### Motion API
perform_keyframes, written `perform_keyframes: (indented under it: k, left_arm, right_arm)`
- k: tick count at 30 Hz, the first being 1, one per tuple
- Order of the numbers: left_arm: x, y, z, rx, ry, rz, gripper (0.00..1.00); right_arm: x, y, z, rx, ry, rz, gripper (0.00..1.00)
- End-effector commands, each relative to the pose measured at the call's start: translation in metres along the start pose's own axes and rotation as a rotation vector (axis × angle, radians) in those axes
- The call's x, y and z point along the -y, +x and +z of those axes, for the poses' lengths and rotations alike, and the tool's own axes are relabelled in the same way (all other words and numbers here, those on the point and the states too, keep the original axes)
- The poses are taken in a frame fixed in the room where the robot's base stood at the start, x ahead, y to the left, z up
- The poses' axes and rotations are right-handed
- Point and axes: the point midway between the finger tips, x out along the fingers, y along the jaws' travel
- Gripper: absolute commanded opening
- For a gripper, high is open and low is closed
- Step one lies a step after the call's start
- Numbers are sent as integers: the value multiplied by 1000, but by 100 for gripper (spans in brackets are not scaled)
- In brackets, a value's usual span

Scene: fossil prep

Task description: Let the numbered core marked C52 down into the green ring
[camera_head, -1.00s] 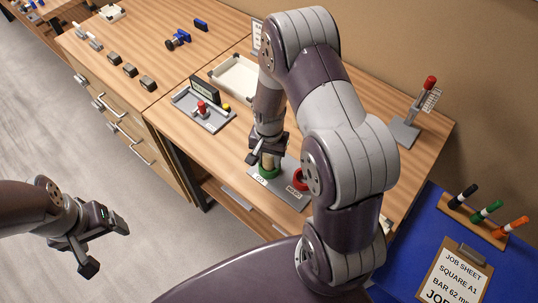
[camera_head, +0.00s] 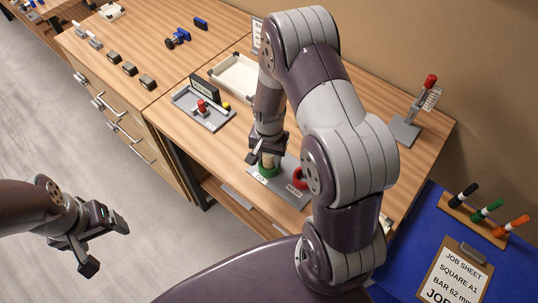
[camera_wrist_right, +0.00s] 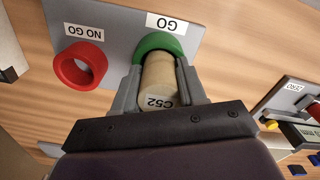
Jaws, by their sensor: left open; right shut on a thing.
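The core marked C52 (camera_wrist_right: 160,84) is a tan cylinder with its mark on the end face toward the right wrist camera. My right gripper (camera_wrist_right: 158,88) is shut on it. Its far end is at the green ring (camera_wrist_right: 160,43), marked GO; whether it is inside the ring or just above it I cannot tell. In the head view the green ring (camera_head: 267,171) is right below my right gripper (camera_head: 268,150), and the core (camera_head: 268,161) shows between them. My left gripper (camera_head: 103,250) is open and empty over the floor at the left.
A red ring (camera_wrist_right: 79,66) marked NO GO stands beside the green ring on the same grey plate (camera_wrist_right: 118,32). A grey tray (camera_head: 213,122) with a red-topped piece and a white tray (camera_head: 236,77) lie beyond. Marker pens stand at the right.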

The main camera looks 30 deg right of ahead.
Motion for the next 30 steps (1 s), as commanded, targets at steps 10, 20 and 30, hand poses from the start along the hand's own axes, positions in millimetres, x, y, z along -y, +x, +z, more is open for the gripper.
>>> perform_keyframes:
  k: [10,20,30]
  left_arm:
    - [0,-25,-3,0,0,0,83]
    - [0,-48,-6,0,0,0,83]
    - [0,-46,-5,0,0,0,83]
  right_arm:
    - [0,-28,0,-1,0,0,0]
    - [0,-54,0,-1,0,0,0]
    - [0,-53,0,0,0,0,0]
